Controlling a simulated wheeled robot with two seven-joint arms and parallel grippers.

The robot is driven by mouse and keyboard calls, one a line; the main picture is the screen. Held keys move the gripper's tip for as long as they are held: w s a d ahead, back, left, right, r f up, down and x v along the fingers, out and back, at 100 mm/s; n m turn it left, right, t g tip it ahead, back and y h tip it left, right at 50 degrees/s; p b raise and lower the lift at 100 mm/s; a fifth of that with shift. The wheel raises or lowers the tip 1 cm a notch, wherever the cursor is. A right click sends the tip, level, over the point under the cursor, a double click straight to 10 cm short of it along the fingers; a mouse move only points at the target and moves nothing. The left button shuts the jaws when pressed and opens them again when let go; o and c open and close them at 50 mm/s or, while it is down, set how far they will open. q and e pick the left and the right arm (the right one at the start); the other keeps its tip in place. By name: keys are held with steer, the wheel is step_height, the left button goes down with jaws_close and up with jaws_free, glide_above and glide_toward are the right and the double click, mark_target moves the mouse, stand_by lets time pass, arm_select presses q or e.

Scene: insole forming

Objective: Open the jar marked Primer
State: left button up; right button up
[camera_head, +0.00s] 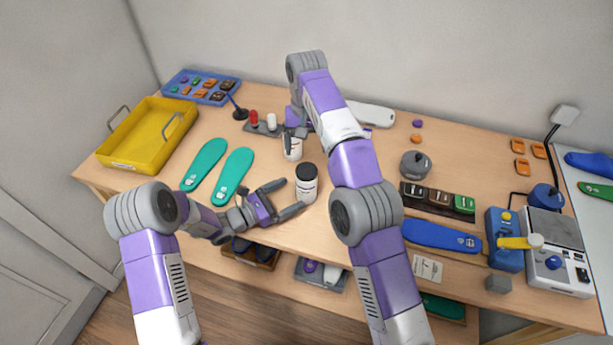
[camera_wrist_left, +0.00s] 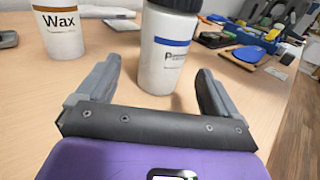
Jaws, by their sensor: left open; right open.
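The Primer jar (camera_head: 307,187) is a white jar with a black lid. It stands upright on the table; in the left wrist view the jar (camera_wrist_left: 163,65) shows a blue band and a label starting with P, the rest unreadable. My left gripper (camera_head: 292,196) is low at the jar's left side, open, with a finger to each side of the jar. The lid's top is cut off in the wrist view. My right gripper (camera_head: 296,131) is open, farther back above a white jar (camera_head: 293,149), its fingers partly hidden.
The jar marked Wax (camera_wrist_left: 57,35) stands behind and left of the Primer jar. Green insoles (camera_head: 205,160) and a yellow tray (camera_head: 108,152) are at left. A dark block rack (camera_head: 428,198), a blue insole (camera_head: 440,236) and a grey machine (camera_head: 552,250) are at right.

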mark_target(308, 186)
arm_select(q)
steer(key=shift+x, duration=3.55)
arm_select(e)
steer(key=shift+s, duration=0.2)
arm_select(q)
steer(key=shift+s+d, duration=0.1)
steer(key=shift+s, duration=0.05)
